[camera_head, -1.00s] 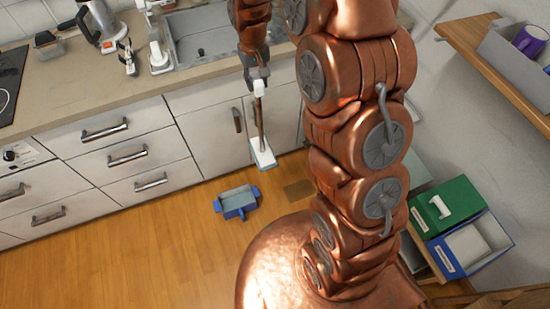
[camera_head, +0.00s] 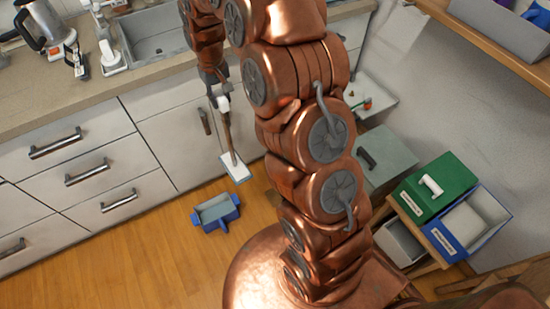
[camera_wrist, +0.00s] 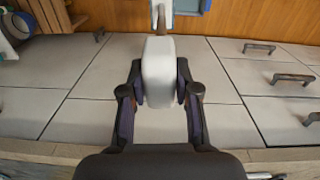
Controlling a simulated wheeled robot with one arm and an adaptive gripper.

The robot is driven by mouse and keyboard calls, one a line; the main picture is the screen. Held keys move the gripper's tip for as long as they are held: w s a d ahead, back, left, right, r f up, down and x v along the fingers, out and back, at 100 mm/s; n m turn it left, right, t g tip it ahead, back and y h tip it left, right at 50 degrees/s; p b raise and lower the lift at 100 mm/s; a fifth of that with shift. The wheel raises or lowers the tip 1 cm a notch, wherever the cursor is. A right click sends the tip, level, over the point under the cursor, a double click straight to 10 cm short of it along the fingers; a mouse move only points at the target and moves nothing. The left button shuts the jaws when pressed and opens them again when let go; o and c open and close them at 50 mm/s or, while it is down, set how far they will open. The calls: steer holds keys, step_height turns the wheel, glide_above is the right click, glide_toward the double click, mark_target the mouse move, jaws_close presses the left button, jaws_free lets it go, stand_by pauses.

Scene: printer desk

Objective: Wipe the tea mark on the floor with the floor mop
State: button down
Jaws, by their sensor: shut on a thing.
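My gripper (camera_head: 219,92) is shut on the floor mop's white grip, and the grip (camera_wrist: 158,72) shows between the fingers in the wrist view. The mop has a brown shaft (camera_head: 229,132) and a flat white head with a blue edge (camera_head: 237,168). The head hangs in front of the lower cabinet doors; I cannot tell whether it touches the floor. In the earlier head view, a brownish patch shows on the floor right of the mop head; now my arm covers most of that area and I cannot make the mark out clearly.
A blue tray-like container (camera_head: 217,213) stands on the wooden floor (camera_head: 130,265) below the mop. Cabinets with drawers (camera_head: 90,175) line the back. Green (camera_head: 432,190) and blue (camera_head: 468,225) boxes stand at the right. The floor at front left is clear.

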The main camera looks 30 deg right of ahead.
steer(key=d+f+b, duration=0.6)
steer(key=f+b, duration=0.5)
steer(key=f, duration=0.3)
steer(key=d+f+b, duration=0.6)
steer(key=f+b, duration=0.6)
steer(key=f, duration=0.2)
steer(key=s+d+f+b, duration=0.1)
steer(key=d+f+b, duration=0.6)
steer(key=f+b, duration=0.5)
step_height(320, 180, down, 2)
steer(key=shift+f+m, duration=0.15)
steer(key=shift+m, duration=0.25)
steer(key=shift+s, duration=0.1)
steer(key=shift+f, duration=2.75)
steer(key=c, duration=1.5)
jaws_free()
jaws_close()
